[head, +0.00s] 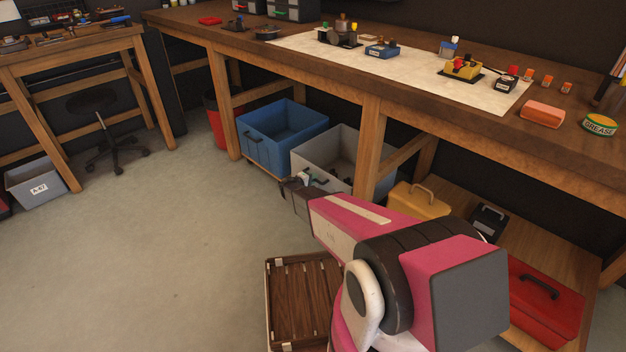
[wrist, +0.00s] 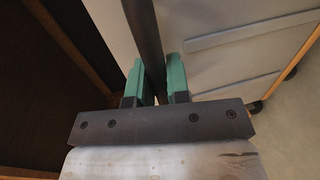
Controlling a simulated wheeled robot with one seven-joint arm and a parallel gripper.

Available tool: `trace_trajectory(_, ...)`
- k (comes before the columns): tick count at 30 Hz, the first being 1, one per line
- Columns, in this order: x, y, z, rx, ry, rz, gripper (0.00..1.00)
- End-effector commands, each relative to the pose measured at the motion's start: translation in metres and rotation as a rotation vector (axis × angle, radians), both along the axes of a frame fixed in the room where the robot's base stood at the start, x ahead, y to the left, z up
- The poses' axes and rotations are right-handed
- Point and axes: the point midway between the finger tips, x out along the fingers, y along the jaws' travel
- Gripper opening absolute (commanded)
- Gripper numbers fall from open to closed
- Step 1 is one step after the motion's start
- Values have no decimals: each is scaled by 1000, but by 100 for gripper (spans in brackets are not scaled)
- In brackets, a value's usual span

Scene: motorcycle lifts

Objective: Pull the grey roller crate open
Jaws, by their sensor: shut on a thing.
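The grey roller crate (head: 322,146) stands under the long workbench, right of a blue crate, with its front end toward the open floor. A few dark items show inside it. My gripper (head: 301,179) is at the crate's front end, partly hidden by my own arm. In the wrist view, its two green fingers (wrist: 156,80) close on either side of a dark bar, the crate's handle (wrist: 145,30). The pale grey wall of the crate (wrist: 215,65) shows beside the bar.
The blue crate (head: 270,148) stands close on the left, and a wooden bench leg (head: 367,150) on the right. A brown slatted case (head: 303,300) lies on the floor near my arm. The floor in front and to the left (head: 180,240) is clear.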

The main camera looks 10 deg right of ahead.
Motion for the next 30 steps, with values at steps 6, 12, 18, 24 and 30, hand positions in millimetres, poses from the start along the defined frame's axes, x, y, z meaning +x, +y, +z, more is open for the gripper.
trace_trajectory(6,-11,14,0,1,0,1,0)
trace_trajectory(12,-35,47,1,1,0,3,0)
trace_trajectory(18,-68,92,0,0,2,3,0)
trace_trajectory(24,-101,137,1,1,1,3,0)
trace_trajectory(30,-133,183,0,1,0,4,0)
